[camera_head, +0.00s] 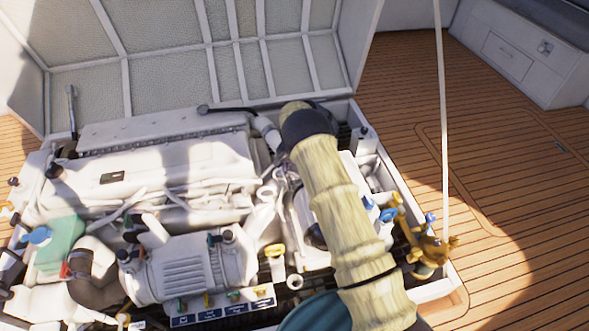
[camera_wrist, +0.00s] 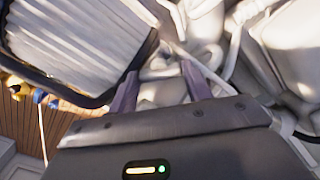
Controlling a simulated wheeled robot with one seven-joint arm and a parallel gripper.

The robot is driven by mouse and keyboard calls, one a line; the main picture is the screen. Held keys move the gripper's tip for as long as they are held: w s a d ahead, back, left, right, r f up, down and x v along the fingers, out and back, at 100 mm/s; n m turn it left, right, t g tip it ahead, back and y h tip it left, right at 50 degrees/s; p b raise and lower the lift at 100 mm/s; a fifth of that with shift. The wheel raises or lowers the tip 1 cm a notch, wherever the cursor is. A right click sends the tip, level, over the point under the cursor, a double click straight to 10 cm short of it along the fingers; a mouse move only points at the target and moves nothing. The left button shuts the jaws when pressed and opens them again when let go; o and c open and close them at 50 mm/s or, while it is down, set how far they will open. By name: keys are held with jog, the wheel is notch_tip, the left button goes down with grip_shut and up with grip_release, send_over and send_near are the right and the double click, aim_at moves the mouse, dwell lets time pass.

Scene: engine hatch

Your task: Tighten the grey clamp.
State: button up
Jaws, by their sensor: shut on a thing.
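My gripper (camera_wrist: 159,74) shows in the wrist view, its two dark purple fingers reaching down among pale engine parts. The fingers stand apart, shut on a small pale grey piece (camera_wrist: 160,70) that appears to be the grey clamp. Its outline blends with the white parts around it, and I cannot tell how far it is turned. In the head view my arm covers the gripper and the clamp.
The white engine (camera_head: 165,165) fills the open hatch. The raised hatch lid (camera_head: 170,70) stands behind it. A ribbed pale filter (camera_wrist: 80,40) lies close to the left finger. Yellow and blue valves (camera_head: 388,213) sit at the right edge. Wooden deck (camera_head: 500,180) is clear at right.

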jog(key=m, duration=0.5)
jog(key=shift+m+p, duration=0.3)
jog(key=shift+p, duration=0.05)
jog(key=m, duration=0.5)
dwell(0.3)
jog(key=o, duration=1)
notch_tip(320, 180, up, 18)
jog(key=shift+f+p, duration=0.25)
jog(key=shift+p, duration=0.85)
